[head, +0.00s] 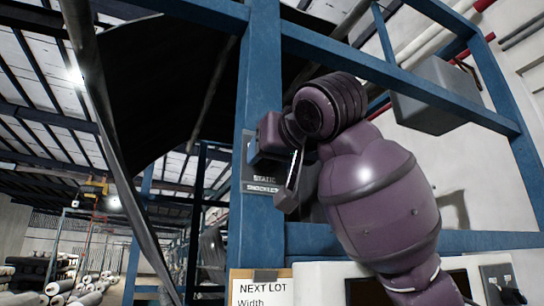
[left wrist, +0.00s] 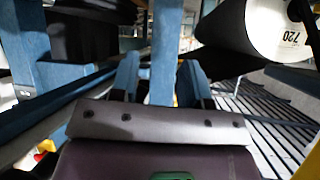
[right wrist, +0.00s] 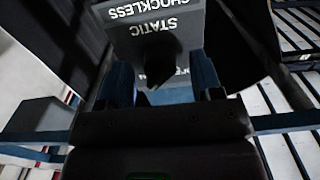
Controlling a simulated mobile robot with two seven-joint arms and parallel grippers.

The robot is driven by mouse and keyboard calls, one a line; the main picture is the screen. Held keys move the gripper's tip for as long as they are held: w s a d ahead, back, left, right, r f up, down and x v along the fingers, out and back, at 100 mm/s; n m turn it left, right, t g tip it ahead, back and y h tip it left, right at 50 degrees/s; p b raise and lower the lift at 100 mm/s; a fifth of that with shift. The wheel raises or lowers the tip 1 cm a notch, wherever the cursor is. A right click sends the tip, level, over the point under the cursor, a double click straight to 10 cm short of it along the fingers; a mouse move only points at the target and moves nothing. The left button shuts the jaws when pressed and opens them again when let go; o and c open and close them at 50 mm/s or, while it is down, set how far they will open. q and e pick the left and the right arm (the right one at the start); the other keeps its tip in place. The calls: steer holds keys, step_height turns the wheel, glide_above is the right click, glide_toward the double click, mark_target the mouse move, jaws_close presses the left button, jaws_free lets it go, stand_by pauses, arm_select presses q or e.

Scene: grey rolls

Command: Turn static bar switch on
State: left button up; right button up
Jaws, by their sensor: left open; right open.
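The static bar switch box (head: 263,187), a grey box with white lettering reading "STATIC" and "SHOCKLESS", is fixed to the blue upright post. My right gripper (head: 276,165) is open right in front of it and partly hides it. In the right wrist view, the lettered face of the box (right wrist: 125,28) appears upside down beyond my right gripper (right wrist: 160,82). A dark knob (right wrist: 156,58) sticks out between the open fingers; I cannot tell whether they touch it, nor its on or off position. My left gripper (left wrist: 158,80) is open and empty, out of the head view.
The blue frame post (head: 262,60) and upper beam (head: 400,75) stand close around my right arm. A "NEXT LOT" sheet (head: 262,289) hangs below the switch. A large white roll marked 720 (left wrist: 262,28) is right of my left gripper. Several rolls (head: 85,298) lie far left.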

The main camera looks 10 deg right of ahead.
steer(key=s+d+b, duration=0.1)
steer(key=s+d, duration=0.1)
steer(key=s, duration=0.8)
stand_by(0.3)
steer(key=shift+s, duration=0.1)
